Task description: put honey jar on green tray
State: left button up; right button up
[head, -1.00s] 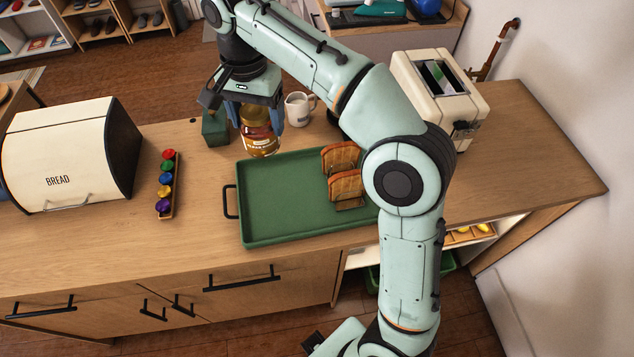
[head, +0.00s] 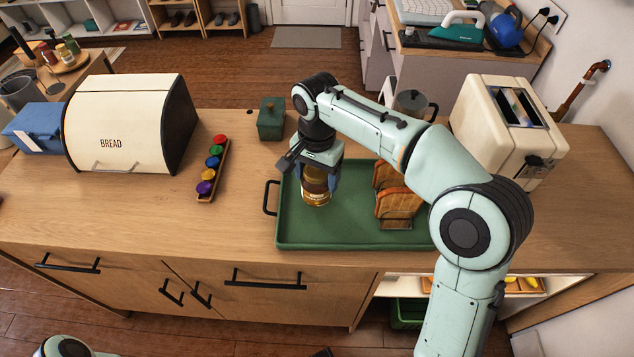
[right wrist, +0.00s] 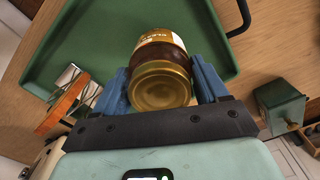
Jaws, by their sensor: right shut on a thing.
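The honey jar (head: 317,198), amber with a label and gold lid, is held upright over the left part of the green tray (head: 290,236). My right gripper (head: 319,182) points down and is shut around the jar. In the right wrist view the jar (right wrist: 160,85) sits between both blue fingers, gold lid toward the camera, with the tray (right wrist: 110,40) beyond it. I cannot tell whether the jar's base touches the tray. My left gripper is not in view.
A toast rack with bread slices (head: 398,208) stands on the tray's right part. Left of the tray are a green canister (head: 271,120), a strip of coloured pods (head: 213,168) and a bread box (head: 125,125). A toaster (head: 508,130) stands at the right.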

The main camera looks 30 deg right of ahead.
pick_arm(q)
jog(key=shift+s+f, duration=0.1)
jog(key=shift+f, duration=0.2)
pick_arm(e)
jog(key=shift+f, duration=1.2)
jog(key=shift+f, duration=0.2)
jog(key=o, duration=1.5)
jog(key=shift+r, duration=0.1)
notch_tip(320, 180, up, 12)
jog(key=p, duration=0.2)
jog(key=shift+p, duration=0.35)
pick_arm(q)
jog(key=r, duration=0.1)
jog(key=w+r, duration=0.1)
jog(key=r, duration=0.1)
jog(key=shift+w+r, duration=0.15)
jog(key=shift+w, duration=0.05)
pick_arm(e)
jog(key=shift+r, duration=0.1)
